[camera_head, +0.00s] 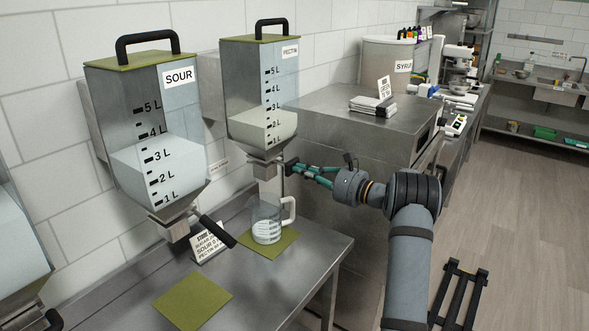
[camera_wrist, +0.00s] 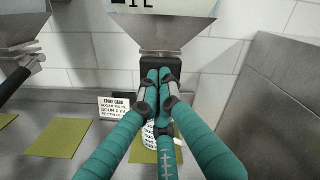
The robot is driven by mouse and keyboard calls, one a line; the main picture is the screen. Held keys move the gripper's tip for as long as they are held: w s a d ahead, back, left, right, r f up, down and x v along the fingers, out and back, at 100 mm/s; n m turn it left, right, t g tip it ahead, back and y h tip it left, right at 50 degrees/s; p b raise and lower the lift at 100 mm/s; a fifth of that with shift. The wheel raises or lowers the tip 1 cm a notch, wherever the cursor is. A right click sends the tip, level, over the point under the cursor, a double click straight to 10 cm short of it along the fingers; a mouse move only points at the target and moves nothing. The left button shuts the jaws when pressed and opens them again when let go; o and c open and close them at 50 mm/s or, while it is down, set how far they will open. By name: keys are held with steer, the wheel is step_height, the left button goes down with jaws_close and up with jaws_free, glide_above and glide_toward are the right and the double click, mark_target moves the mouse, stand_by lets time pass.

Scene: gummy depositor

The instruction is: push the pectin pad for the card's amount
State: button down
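The pectin dispenser (camera_head: 262,95) is a clear, green-lidded hopper on the wall, its pale contents near the 2 L mark. Its dark pad (camera_wrist: 175,64) is under the funnel in the wrist view. My gripper (camera_head: 291,166) has its teal fingers together, with tips at the pad's front; I cannot tell whether the pad is pressed in. The fingers also show in the wrist view (camera_wrist: 159,75). A clear jug (camera_head: 265,220) with a white handle and markings stands under the pectin outlet, partly hidden behind my fingers in the wrist view. The store card (camera_wrist: 120,107) stands behind; its amounts are too small to read surely.
The sour dispenser (camera_head: 150,120) hangs to the left, with a dark lever (camera_head: 218,231) and an empty green mat (camera_head: 193,299) below. The jug's green mat (camera_head: 283,243) lies on the steel table. A steel cabinet (camera_head: 335,120) stands close on the right.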

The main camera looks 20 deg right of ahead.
steer(key=shift+w+a, duration=0.1)
steer(key=shift+w, duration=0.05)
steer(key=shift+x, duration=1.1)
stand_by(0.3)
steer(key=shift+b+v, duration=0.75)
steer(key=shift+v, duration=0.45)
steer(key=b+v, duration=0.2)
steer(key=v, duration=1.5)
steer(key=shift+b, duration=0.4)
steer(key=shift+w+f, duration=0.1)
